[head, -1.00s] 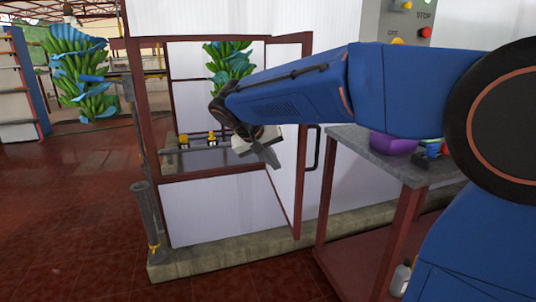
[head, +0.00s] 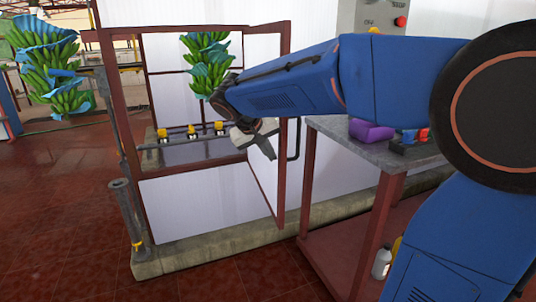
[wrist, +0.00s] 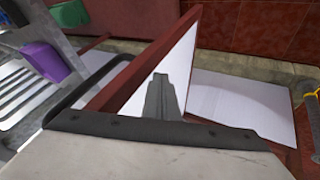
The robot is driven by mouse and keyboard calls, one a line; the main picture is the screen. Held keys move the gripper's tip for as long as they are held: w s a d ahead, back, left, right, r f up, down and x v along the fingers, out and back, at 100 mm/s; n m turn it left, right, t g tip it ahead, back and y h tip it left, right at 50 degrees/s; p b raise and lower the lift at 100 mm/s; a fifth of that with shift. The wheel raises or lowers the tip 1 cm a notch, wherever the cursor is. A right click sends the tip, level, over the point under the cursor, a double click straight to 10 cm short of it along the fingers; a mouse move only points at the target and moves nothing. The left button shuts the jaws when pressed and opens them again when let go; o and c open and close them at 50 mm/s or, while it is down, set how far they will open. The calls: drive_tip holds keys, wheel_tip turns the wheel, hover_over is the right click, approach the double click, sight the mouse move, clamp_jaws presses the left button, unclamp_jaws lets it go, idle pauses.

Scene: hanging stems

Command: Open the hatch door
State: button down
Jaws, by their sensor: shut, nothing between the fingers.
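The hatch door (head: 284,75) has a dark red frame and a white panel. It stands swung outward, well clear of the red-framed opening (head: 118,110), at the opening's right side. Its dark handle (head: 296,140) shows beyond the door's free edge, and also in the wrist view (wrist: 88,83). My gripper (head: 266,148) is shut and empty, on the inner side of the door. In the wrist view the gripper (wrist: 160,88) overlaps the white panel (wrist: 178,68). I cannot tell whether it touches the panel. My arm hides part of the door's upper half.
A grey-topped table (head: 355,142) with a purple item (head: 371,131) stands right of the door. A low concrete kerb (head: 205,244) runs below the opening. A grey post (head: 127,215) stands at left. Banana bunches (head: 55,70) hang behind. Red floor is open in front.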

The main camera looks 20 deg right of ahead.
drive_tip(key=s+d+n, duration=0.1)
drive_tip(key=d, duration=1.3)
drive_tip(key=shift+d+t+y, duration=0.15)
drive_tip(key=shift+t+y, duration=0.15)
drive_tip(key=shift+t, duration=0.1)
